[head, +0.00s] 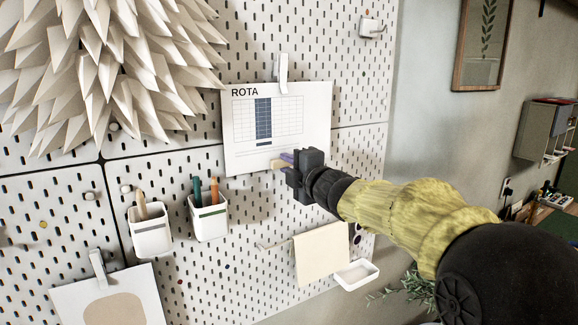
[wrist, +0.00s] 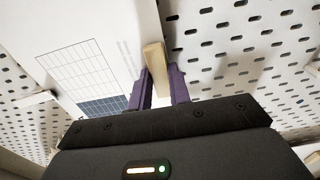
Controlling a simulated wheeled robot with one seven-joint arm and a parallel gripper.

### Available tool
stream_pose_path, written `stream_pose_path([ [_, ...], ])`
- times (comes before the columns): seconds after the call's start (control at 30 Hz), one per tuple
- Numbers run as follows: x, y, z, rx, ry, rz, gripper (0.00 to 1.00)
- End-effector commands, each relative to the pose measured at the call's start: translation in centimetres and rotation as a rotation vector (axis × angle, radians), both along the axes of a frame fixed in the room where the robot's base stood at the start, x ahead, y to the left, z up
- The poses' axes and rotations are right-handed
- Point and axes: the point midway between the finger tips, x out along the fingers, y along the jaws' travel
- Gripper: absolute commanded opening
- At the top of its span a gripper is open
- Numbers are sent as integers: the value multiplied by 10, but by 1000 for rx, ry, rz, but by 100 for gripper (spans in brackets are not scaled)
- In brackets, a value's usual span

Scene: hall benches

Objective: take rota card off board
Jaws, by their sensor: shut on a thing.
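The rota card (head: 245,150) is a white sheet with a printed grid and a blue column, headed ROTA. It hangs on the pegboard (head: 250,55), and a white clip (head: 281,74) shows at its top edge. My gripper (head: 283,161) is at the card's lower edge. In the wrist view its purple fingers (wrist: 163,88) are shut on a short wooden tab (wrist: 155,58) at the card's edge. The card (wrist: 100,30) fills the left of that view. How the tab joins the card cannot be made out.
Two white cups (head: 150,236) (head: 209,223) with pens hang left below the card. A cream cloth (head: 321,255) on a rail and a small white dish (head: 356,274) are below my gripper. A folded-paper decoration (head: 110,60) juts out at upper left.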

Motion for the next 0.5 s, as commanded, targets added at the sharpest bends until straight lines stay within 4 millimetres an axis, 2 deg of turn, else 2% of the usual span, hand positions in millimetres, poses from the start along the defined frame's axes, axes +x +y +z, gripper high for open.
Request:
stream_pose_path([
  [0.5, 0, 0, -17, -1, 1, 0, 0],
])
